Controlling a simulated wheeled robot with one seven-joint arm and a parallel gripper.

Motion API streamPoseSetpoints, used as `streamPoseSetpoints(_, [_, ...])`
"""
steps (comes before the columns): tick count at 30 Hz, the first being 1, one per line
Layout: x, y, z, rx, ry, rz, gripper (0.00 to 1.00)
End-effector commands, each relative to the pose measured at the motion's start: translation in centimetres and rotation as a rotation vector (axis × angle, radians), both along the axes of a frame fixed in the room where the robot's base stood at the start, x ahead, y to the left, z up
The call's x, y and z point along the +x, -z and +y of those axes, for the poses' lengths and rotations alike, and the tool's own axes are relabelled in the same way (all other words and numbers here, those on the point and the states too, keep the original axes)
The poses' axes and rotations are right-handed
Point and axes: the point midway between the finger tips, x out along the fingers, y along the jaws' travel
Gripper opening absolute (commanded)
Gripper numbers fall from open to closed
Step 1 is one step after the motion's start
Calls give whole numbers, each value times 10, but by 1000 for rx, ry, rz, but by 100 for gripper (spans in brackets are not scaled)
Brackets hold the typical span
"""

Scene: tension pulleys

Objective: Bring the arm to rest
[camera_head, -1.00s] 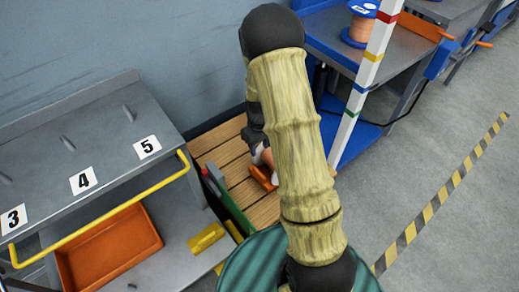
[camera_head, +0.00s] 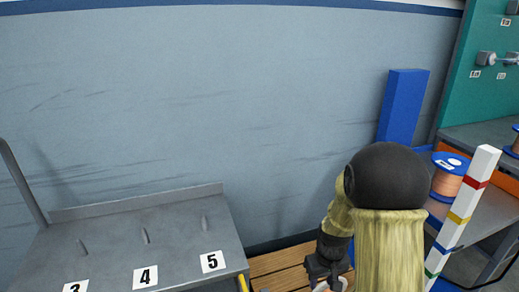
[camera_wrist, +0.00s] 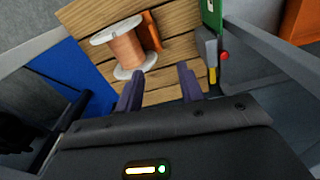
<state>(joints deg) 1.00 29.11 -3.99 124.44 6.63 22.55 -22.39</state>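My arm (camera_head: 390,240) rises at the lower right of the head view, its dark elbow uppermost. My gripper (camera_head: 325,268) points down over the wooden boards near the bottom edge. In the wrist view my gripper (camera_wrist: 158,82) has its two dark fingers apart, with only boards showing between them. A spool of copper-coloured wire with white flanges (camera_wrist: 125,48) lies on the wooden boards (camera_wrist: 175,55) just beyond the fingertips, apart from them. In the head view the area under the gripper is mostly cut off.
A grey sloped rack (camera_head: 130,235) with labels 3, 4 and 5 stands left of the arm. A striped post (camera_head: 465,205) stands close on the right, before a bench with a blue-flanged copper spool (camera_head: 448,178). A blue wall (camera_head: 220,110) is behind.

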Motion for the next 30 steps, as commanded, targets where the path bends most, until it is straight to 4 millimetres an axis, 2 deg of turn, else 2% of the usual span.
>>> streamPoseSetpoints(1, [-11,-26,4,4,19,-20,38])
streamPoseSetpoints(3, [-25,-49,8,6,47,-40,38])
streamPoseSetpoints(9, [-66,-100,19,16,121,-95,38])
streamPoseSetpoints(21, [-124,-150,28,27,208,-164,38])
streamPoseSetpoints(30, [-121,-196,28,26,207,-159,38])
